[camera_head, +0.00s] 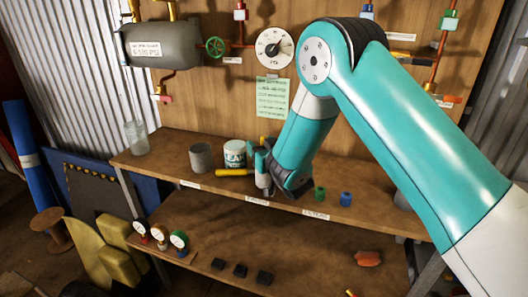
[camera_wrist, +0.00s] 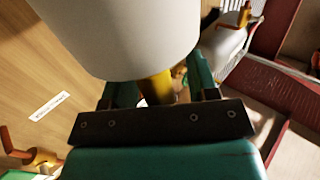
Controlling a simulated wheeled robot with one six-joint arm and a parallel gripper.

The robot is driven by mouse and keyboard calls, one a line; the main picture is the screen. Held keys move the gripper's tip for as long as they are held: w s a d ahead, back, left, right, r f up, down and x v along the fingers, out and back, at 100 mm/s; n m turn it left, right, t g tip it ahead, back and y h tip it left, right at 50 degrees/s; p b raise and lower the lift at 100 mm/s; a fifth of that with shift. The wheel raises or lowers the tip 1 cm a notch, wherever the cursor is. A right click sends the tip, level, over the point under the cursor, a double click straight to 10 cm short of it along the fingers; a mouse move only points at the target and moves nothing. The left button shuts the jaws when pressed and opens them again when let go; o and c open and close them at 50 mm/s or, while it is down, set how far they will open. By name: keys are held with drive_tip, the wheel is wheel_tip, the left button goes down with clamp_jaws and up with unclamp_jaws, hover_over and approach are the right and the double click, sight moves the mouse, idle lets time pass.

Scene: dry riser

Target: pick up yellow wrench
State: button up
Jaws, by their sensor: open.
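A yellow handle-like piece (camera_head: 235,173), which may be the yellow wrench, lies on the upper wooden shelf in the head view. It is left of my gripper (camera_head: 264,172) and its right end is hidden behind it. My gripper is low over the shelf, with its jaws open. In the wrist view, a yellow piece (camera_wrist: 157,88) shows between the teal fingers of my gripper (camera_wrist: 160,80), partly hidden by a large pale cylinder (camera_wrist: 120,35). I cannot tell whether the fingers touch the yellow piece.
A grey cup (camera_head: 200,158) and a white labelled can (camera_head: 235,154) stand left of my gripper. Green (camera_head: 319,194) and blue (camera_head: 346,199) small pieces are to its right. The lower shelf (camera_head: 310,250) has free room.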

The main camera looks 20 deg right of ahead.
clamp_jaws()
